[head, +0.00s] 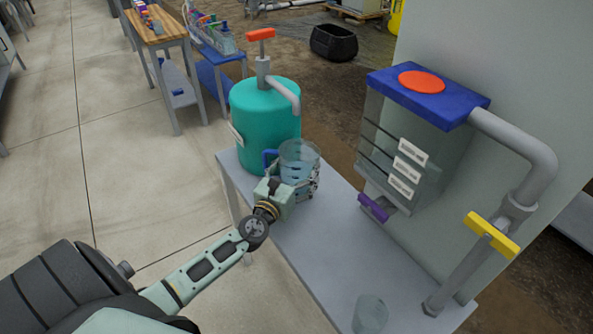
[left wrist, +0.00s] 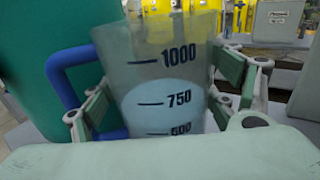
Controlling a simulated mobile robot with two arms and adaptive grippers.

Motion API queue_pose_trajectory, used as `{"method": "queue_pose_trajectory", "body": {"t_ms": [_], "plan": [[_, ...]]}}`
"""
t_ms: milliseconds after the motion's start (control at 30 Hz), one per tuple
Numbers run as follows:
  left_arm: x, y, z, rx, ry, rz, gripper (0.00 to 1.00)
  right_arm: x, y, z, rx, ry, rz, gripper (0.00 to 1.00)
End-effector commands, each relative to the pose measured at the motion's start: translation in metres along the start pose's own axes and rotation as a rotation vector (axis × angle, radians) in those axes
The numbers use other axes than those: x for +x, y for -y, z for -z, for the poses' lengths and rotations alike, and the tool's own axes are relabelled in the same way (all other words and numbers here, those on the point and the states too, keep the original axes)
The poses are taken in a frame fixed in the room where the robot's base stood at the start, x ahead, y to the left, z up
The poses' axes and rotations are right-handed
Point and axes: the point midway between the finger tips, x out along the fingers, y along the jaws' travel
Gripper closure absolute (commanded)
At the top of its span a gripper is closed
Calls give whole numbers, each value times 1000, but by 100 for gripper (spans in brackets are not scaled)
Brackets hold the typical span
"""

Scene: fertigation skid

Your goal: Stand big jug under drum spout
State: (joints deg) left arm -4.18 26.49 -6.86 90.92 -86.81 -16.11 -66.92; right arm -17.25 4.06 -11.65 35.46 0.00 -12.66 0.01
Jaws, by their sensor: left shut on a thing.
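The big jug (head: 300,152) is clear, with a blue handle and dark graduation marks. It is upright, close beside the teal drum (head: 262,130) on the grey bench. The drum's grey spout (head: 287,93) bends down with its end above the jug's mouth in the head view; exact alignment in depth cannot be told. My left gripper (head: 298,186) is shut around the jug's lower body. In the left wrist view the jug (left wrist: 165,75) shows marks 1000 and 750 between the fingers. Whether its base touches the bench is hidden. My right gripper is not in view.
A smaller clear cup (head: 370,313) stands at the bench's near end. A clear tank with a blue lid (head: 440,105), purple tap (head: 373,208) and grey pipe with yellow handle (head: 491,235) is to the right. The bench (head: 315,235) is clear between jug and cup.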

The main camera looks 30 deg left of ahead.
Motion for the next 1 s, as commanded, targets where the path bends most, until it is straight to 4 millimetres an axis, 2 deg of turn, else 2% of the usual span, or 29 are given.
{"method": "queue_pose_trajectory", "body": {"t_ms": [133, 167, 300, 400, 800, 1000], "plan": [[1, 0, 0, 1, 5, -1, 80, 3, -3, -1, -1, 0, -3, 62], [0, 0, 3, 0, 0, 0, 19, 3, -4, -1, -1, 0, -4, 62], [0, 0, 2, 0, 0, 0, 6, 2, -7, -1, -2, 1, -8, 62], [0, 0, 2, 0, 0, 0, 1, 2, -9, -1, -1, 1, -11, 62], [0, 0, -2, 0, 0, 0, 1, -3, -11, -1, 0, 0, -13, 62], [-32, 0, 2, 1, -3, 3, 1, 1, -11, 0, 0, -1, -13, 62]]}}
